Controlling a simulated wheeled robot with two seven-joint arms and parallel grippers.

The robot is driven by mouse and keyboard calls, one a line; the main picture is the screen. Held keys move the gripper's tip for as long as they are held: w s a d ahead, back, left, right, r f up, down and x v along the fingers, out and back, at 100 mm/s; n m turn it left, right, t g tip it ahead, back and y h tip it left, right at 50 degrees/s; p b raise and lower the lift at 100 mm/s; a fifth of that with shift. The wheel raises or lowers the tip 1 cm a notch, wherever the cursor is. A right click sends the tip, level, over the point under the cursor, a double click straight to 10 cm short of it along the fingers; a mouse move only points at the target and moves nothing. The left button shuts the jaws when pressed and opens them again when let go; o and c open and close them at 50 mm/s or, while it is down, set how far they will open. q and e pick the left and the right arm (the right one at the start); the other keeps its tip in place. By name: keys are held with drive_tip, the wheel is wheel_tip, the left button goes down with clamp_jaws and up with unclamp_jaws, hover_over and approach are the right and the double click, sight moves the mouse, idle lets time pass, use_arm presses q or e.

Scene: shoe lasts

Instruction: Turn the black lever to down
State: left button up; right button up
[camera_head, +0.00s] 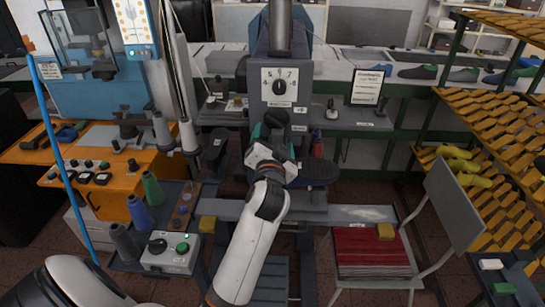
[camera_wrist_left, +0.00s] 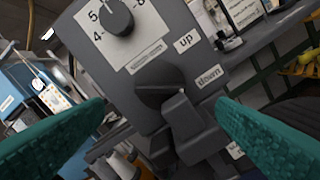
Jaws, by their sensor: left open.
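The black lever (camera_wrist_left: 161,82) is on the front of a grey machine post, seen close in the left wrist view. Its round hub sits beside the label "up" (camera_wrist_left: 186,41), with the label "down" (camera_wrist_left: 209,76) to its lower right. A blocky dark arm runs from the hub towards the lower right of the picture. My left gripper (camera_head: 272,135) is in front of the post in the head view and largely hides the lever there. Its teal fingers (camera_wrist_left: 160,108) are open, one on each side of the lever, with gaps visible. My right gripper is not in view.
A numbered dial (camera_head: 279,87) is above the lever on the same post. An orange bench (camera_head: 115,190) and a control box (camera_head: 170,253) stand at left.

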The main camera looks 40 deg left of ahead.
use_arm(q)
drive_tip(key=b+v, duration=0.1)
drive_tip(key=v, duration=0.4)
drive_tip(key=shift+s, duration=0.1)
idle(0.3)
